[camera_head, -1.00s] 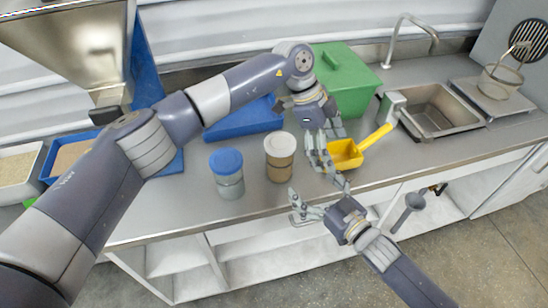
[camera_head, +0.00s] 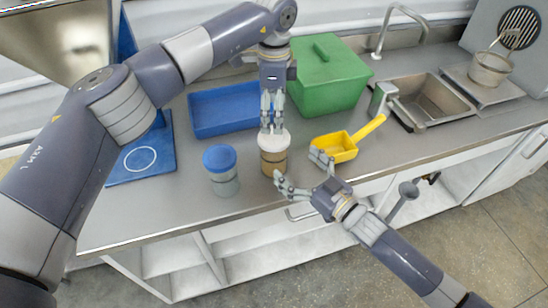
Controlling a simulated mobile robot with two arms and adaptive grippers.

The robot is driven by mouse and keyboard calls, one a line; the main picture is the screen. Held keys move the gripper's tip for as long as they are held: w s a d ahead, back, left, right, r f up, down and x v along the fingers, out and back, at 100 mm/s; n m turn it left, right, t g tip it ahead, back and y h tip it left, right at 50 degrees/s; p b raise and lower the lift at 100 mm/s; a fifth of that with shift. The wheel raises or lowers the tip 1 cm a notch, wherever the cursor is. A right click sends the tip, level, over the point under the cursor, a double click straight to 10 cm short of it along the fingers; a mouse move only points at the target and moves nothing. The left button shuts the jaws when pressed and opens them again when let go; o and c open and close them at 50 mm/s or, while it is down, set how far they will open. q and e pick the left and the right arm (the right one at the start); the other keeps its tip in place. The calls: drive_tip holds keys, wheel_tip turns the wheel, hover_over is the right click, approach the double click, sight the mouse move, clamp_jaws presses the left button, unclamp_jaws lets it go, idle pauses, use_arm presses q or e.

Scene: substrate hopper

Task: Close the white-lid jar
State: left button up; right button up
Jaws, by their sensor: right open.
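The white-lid jar (camera_head: 273,163) stands upright on the counter near its front edge, with tan contents and the white lid (camera_head: 274,142) on top. I cannot tell how tightly the lid sits. My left gripper (camera_head: 271,128) points down from above, its fingertips at the back of the lid; whether they touch or hold it is unclear. My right gripper (camera_head: 298,167) is open at the front right of the jar, with one finger low in front and the other to the right. It appears apart from the jar.
A blue-lid jar (camera_head: 222,172) stands close left of the white-lid jar. A yellow scoop (camera_head: 337,147) lies to the right. A blue tray (camera_head: 215,112) and a green box (camera_head: 330,80) stand behind. The sink (camera_head: 432,105) is farther right. The counter's front edge is close.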

sight(274, 156)
drive_tip(key=x, duration=0.9)
drive_tip(key=c, duration=2.2)
use_arm(q)
drive_tip(key=m, duration=0.3)
drive_tip(key=shift+m, duration=0.4)
use_arm(e)
drive_tip(key=shift+c, duration=0.2)
use_arm(q)
drive_tip(key=m, duration=0.3)
drive_tip(key=shift+m, duration=0.3)
drive_tip(key=m, duration=0.6)
drive_tip(key=shift+r, duration=0.2)
